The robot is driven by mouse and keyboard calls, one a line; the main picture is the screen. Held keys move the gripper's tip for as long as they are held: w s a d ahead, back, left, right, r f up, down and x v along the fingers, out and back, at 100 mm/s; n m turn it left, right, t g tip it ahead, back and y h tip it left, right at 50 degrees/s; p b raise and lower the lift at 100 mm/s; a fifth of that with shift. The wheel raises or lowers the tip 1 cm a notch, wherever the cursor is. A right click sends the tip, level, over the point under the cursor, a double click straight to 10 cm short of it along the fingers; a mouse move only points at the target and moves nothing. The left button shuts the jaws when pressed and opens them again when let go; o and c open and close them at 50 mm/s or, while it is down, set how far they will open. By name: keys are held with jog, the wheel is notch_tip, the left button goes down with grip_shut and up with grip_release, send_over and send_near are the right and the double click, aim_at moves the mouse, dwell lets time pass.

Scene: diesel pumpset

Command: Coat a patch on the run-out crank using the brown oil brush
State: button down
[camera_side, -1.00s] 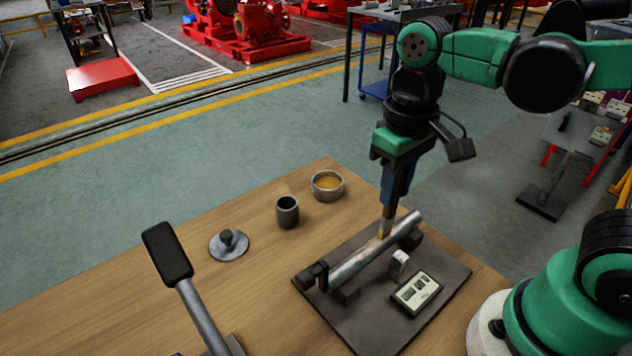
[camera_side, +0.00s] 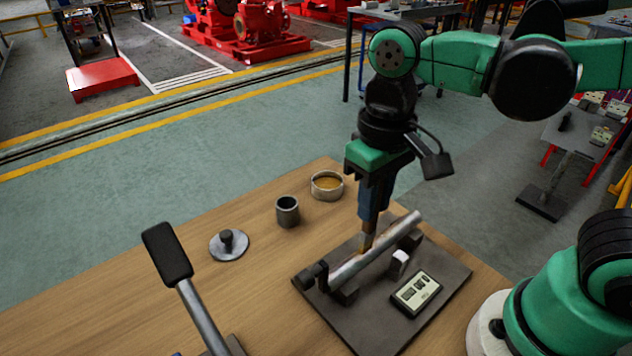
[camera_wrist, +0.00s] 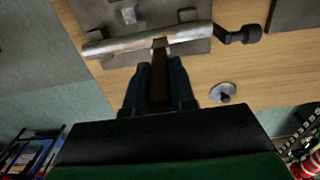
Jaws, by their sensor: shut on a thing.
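The run-out crank (camera_side: 393,237) is a grey metal bar lying across supports on a dark plate (camera_side: 432,308). It also shows near the top of the wrist view (camera_wrist: 130,43). My gripper (camera_side: 372,205) is shut on the brown oil brush (camera_side: 366,241) and points it down. The brush also shows in the wrist view (camera_wrist: 160,70), between my fingers. Its tip is at the crank's middle and appears to touch it, though exact contact is hard to tell. A paler brownish patch (camera_wrist: 124,45) shows on the bar in the wrist view.
A bowl of amber liquid (camera_side: 327,186), a dark cup (camera_side: 287,211) and a round disc with a knob (camera_side: 229,245) stand on the wooden table. A gauge box (camera_side: 416,292) lies on the plate. A black-handled lever (camera_side: 185,285) rises at the front left.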

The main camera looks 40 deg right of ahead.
jog(key=shift+d+r, duration=0.1)
jog(key=shift+d, duration=4.05)
notch_tip(320, 180, up, 8)
jog(key=shift+a, duration=0.1)
